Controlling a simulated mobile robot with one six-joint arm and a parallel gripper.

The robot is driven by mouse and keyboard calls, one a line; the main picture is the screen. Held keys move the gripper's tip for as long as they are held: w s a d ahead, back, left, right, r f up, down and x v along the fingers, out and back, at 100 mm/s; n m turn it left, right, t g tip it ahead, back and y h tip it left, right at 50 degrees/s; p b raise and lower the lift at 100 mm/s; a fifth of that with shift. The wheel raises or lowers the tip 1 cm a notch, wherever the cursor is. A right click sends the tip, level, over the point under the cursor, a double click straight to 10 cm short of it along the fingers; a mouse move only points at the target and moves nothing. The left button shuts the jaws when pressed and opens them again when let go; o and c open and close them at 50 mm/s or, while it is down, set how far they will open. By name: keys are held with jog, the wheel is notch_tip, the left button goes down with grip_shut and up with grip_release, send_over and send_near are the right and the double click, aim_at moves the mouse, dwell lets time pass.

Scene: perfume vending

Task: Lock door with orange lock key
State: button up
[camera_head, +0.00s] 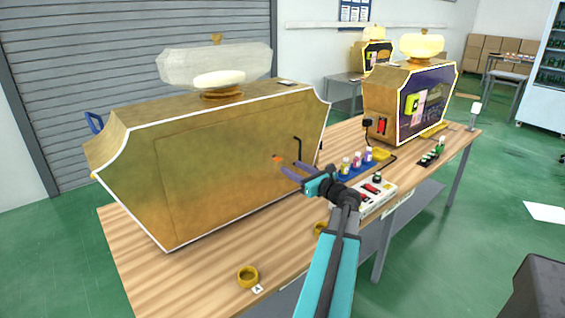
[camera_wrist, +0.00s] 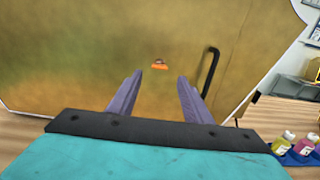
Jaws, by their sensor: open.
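The door (camera_head: 215,170) is the large gold panel on the front of the near vending machine, and it lies flush with the casing. A small orange lock key (camera_head: 278,158) sits on the right part of the door. In the wrist view the orange key (camera_wrist: 159,66) shows ahead of and between my fingers. The black door handle (camera_head: 298,149) is right of the key, and it also shows in the wrist view (camera_wrist: 210,72). My gripper (camera_head: 284,167) is open and empty, with its fingers pointing at the door near the key. A gap appears between the fingertips and the key.
A blue tray of small bottles (camera_head: 355,166) and a white power strip (camera_head: 370,192) lie right of my gripper on the wooden table. A gold ring (camera_head: 248,277) lies near the table's front edge. A second machine (camera_head: 410,100) stands farther back. The left tabletop is mostly clear.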

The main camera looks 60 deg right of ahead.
aim_at(279, 160)
jog(key=x, duration=0.7)
jog(key=shift+p, duration=0.3)
jog(key=c, duration=1.1)
jog(key=shift+o, duration=0.2)
jog(key=shift+f+n+b, duration=0.15)
jog(key=shift+n+b, duration=0.25)
jog(key=shift+b, duration=0.2)
jog(key=n+b, duration=1.7)
jog(key=shift+a, duration=0.1)
